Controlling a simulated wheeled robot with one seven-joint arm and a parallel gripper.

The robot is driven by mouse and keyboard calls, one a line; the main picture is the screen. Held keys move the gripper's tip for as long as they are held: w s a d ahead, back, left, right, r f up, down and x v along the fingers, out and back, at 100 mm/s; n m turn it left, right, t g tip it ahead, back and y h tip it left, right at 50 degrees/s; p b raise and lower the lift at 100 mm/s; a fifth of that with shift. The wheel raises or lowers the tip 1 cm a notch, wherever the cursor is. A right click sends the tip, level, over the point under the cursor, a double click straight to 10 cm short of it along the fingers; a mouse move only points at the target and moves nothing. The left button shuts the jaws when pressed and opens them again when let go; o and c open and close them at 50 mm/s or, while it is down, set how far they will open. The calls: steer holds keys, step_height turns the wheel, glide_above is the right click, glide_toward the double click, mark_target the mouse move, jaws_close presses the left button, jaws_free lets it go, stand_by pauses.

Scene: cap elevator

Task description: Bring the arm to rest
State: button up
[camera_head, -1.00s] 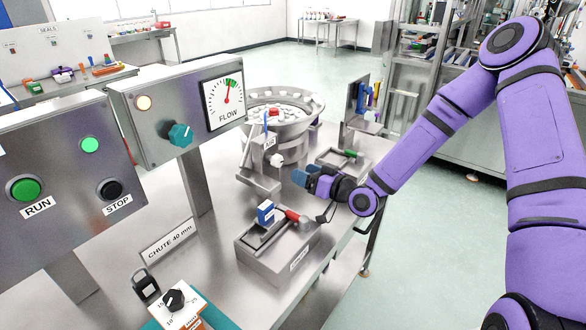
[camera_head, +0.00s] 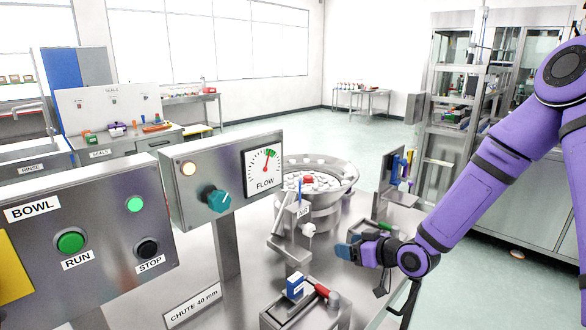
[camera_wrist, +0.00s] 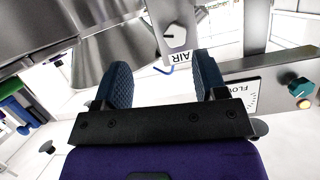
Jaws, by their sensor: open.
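My gripper (camera_head: 346,247) is at the end of my purple arm, over the right side of the steel bench. In the wrist view its two blue fingers (camera_wrist: 163,85) stand apart with nothing between them. The gripper is in front of and to the right of the air valve (camera_head: 307,230), whose knob (camera_wrist: 175,36) and AIR label show beyond the fingers in the wrist view. It is apart from the valve.
A bowl feeder (camera_head: 318,187) full of caps stands behind the gripper. A flow gauge panel (camera_head: 228,184) and a bowl control panel (camera_head: 95,232) stand at left. Open floor lies beyond.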

steer(key=s+d+r+m+g+h, duration=0.1)
steer(key=s+d+r+h, duration=0.45)
steer(key=r, duration=0.35)
steer(key=s+d+r+m+g+h, duration=0.1)
steer(key=s+d+r+m+h, duration=0.1)
steer(key=s+d+r+h, duration=0.45)
steer(key=s+d+r+m+g+y, duration=0.1)
steer(key=s+r+m, duration=0.1)
steer(key=s+r, duration=0.4)
steer(key=s+d+r+m+g+y, duration=0.1)
steer(key=s+r, duration=0.4)
steer(key=s, duration=0.9)
steer(key=shift+s+r+m+g, duration=0.3)
steer(key=shift+r+m+g, duration=0.1)
steer(key=shift+m, duration=0.3)
